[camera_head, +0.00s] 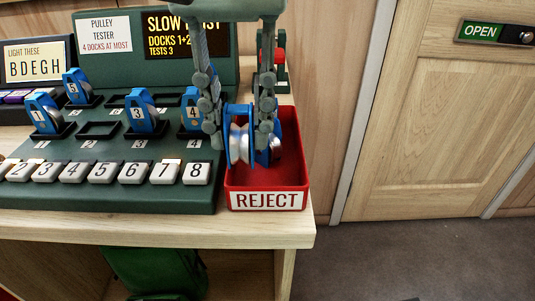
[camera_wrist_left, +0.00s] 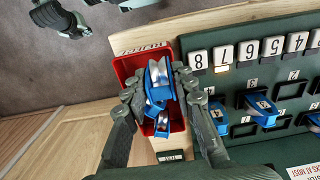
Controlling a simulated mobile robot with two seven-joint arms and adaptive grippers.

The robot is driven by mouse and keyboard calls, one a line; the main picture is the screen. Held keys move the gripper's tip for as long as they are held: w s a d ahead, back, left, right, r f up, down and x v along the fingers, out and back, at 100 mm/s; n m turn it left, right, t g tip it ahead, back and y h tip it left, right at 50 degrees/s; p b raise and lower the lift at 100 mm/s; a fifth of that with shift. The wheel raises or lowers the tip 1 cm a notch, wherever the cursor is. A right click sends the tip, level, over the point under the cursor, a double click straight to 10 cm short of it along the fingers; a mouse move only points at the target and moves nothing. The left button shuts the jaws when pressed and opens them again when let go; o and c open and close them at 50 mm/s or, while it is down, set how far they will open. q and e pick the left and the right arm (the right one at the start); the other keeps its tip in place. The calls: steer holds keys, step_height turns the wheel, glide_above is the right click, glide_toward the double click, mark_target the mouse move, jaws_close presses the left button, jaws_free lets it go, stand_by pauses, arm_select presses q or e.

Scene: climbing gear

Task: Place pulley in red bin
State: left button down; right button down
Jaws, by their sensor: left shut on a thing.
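The red bin (camera_head: 304,150), labelled REJECT, stands at the right end of the bench; it also shows in the wrist view (camera_wrist_left: 128,66). My left gripper (camera_head: 241,132) points down over the bin, shut on a blue pulley (camera_head: 240,147) with a silver wheel. In the wrist view this pulley (camera_wrist_left: 158,84) sits between the fingers. A second blue pulley (camera_wrist_left: 161,124) shows beyond it inside the bin. Grey parts at the wrist view's top left may be my right gripper (camera_wrist_left: 62,18); its jaws are unclear.
A green pulley tester (camera_head: 110,190) with numbered keys stands left of the bin. Blue pulleys, such as one at dock 3 (camera_head: 142,112), sit in several docks; dock 2 (camera_head: 97,130) is empty. A red-topped object (camera_head: 280,62) stands behind the bin.

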arm_select(q)
steer(key=shift+w+d+f, duration=0.2)
steer(key=shift+d+f, duration=0.25)
steer(key=shift+f, duration=0.5)
steer(key=shift+w+d+f, duration=0.15)
steer(key=shift+d+f, duration=0.3)
steer(key=shift+f, duration=0.55)
steer(key=shift+w+d+f, duration=0.2)
steer(key=shift+d+f, duration=0.25)
steer(key=shift+f, duration=0.5)
arm_select(e)
steer(key=shift+w+f, duration=0.1)
steer(key=shift+f, duration=0.5)
arm_select(q)
steer(key=shift+f, duration=0.1)
arm_select(e)
steer(key=shift+f, duration=0.1)
